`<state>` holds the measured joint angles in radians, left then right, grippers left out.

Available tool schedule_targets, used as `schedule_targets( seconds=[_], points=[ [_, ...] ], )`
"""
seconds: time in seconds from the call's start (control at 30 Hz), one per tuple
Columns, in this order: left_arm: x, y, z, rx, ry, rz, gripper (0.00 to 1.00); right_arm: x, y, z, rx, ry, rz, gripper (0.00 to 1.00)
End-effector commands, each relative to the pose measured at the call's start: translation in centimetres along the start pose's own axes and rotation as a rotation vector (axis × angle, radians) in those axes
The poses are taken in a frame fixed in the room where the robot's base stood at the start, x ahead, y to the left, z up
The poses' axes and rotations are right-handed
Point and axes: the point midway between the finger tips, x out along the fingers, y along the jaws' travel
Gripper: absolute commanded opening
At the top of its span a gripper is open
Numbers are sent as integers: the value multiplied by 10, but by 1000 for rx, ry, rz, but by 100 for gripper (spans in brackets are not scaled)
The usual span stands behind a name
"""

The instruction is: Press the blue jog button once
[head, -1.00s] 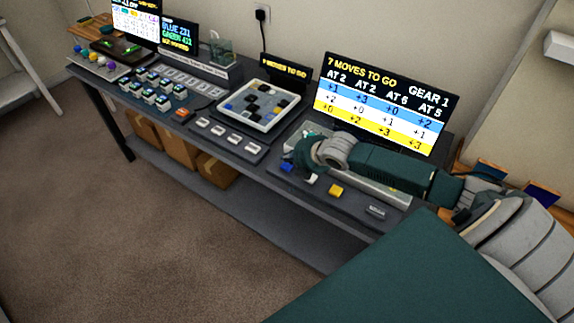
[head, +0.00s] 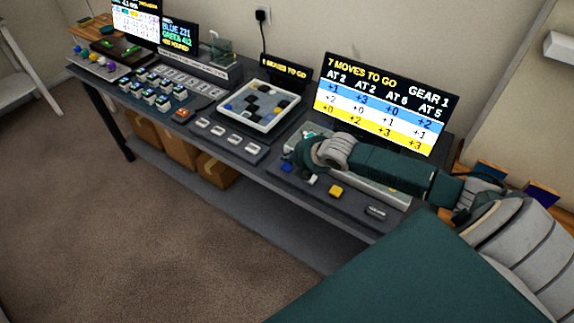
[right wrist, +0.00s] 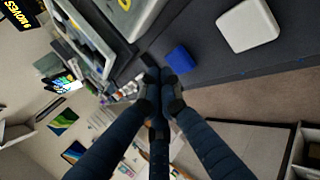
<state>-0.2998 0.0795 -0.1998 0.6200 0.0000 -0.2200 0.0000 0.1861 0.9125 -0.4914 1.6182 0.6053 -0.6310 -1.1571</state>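The blue jog button (head: 286,168) is a small blue block at the left end of the front button row on the dark desk. It also shows in the right wrist view (right wrist: 180,59), just beyond my fingertips. My right gripper (right wrist: 160,76) has its fingers drawn together with nothing between them. In the right wrist view the tips appear close beside the blue button; I cannot tell whether they touch it. In the head view the right gripper (head: 304,153) is over the button panel, its fingertips mostly hidden. My left gripper is not in view.
A white button (head: 313,179), a yellow button (head: 336,190) and a grey button (head: 376,211) lie along the same row. A large screen (head: 385,105) reading "7 moves to go" stands behind. A tile tray (head: 293,123) and more buttons are further left.

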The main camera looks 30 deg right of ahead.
Motion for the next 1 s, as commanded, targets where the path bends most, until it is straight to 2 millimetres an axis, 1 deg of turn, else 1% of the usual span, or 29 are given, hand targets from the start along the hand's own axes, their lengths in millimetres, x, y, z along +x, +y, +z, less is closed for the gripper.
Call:
schedule_targets(
  seconds=[0.23, 1.0],
  points=[
    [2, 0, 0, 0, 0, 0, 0, 5, -5, 0, -1, -1, 1, 0],
    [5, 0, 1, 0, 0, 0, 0, 9, -9, 0, 0, 0, 0, 0]
  ],
)
